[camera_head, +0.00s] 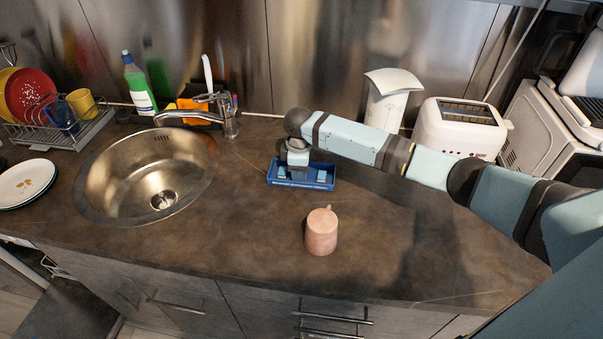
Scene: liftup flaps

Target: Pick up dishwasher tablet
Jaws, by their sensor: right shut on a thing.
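A small blue tray (300,184) with light-coloured dishwasher tablets (321,176) in it sits on the counter, right of the sink. My right arm reaches in from the right, and my right gripper (296,172) points down into the tray. It is shut on a tablet, which is mostly hidden by the gripper. I cannot tell whether that tablet is clear of the tray floor. My left gripper is not in view.
A pink mug (321,232) stands on the counter in front of the tray. The round sink (125,180) and tap (228,118) are to the left. A white toaster (460,128) and a white container (385,105) stand behind my arm. The front counter is mostly clear.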

